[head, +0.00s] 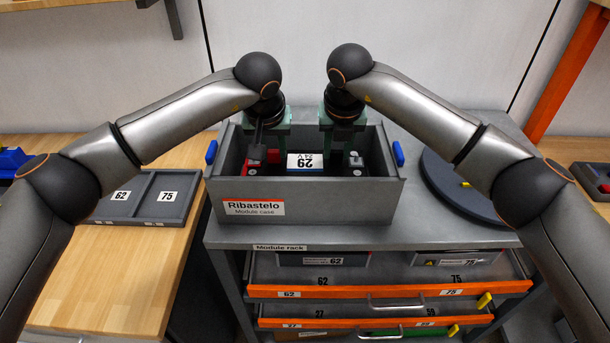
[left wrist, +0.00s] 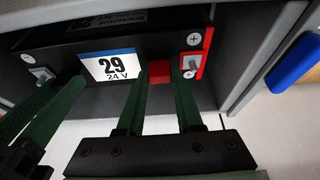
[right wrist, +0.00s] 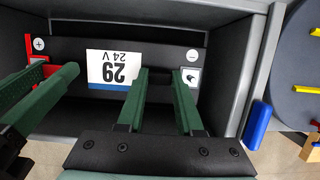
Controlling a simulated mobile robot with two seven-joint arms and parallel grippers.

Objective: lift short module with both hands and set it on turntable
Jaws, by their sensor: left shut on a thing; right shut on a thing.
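The gripped parts are partly hidden by the fingers. The turntable (head: 440,184), a dark round disc, stands right of the case.
The case walls surround the module closely, and blue latches (head: 398,153) stick out at its sides. The turntable carries small yellow pieces (right wrist: 304,89). A grey two-part tray (head: 145,196) lies on the left bench. Open orange-edged drawers (head: 390,291) stand below the case.

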